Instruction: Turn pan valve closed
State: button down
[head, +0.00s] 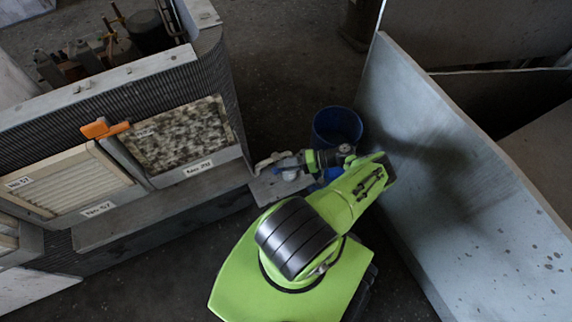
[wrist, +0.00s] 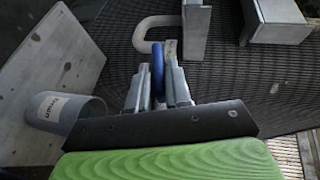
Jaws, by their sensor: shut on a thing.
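The pan valve's blue handle (wrist: 158,68) stands between the two grey fingers of my gripper (wrist: 160,85) in the wrist view. The fingers are shut on it. A pale curved pipe (wrist: 150,28) shows just beyond the fingertips. In the head view my gripper (head: 290,165) reaches left to the right end of the housing, by the pale pipe (head: 264,163). The fingers and wrist hide most of the valve there, so I cannot tell its angle exactly.
The blower housing (head: 150,205) with filter panels fills the left. An orange-handled thing (head: 104,129) sits on it. A blue bucket (head: 338,122) stands behind my wrist. A grey panel (head: 455,170) rises close on the right. A labelled grey cup (wrist: 70,110) shows in the wrist view.

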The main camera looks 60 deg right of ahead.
jog(key=c, duration=1.1)
grip_release()
jog(key=shift+c, duration=0.2)
jog(key=v, duration=1.5)
jog(key=shift+s+d, duration=0.25)
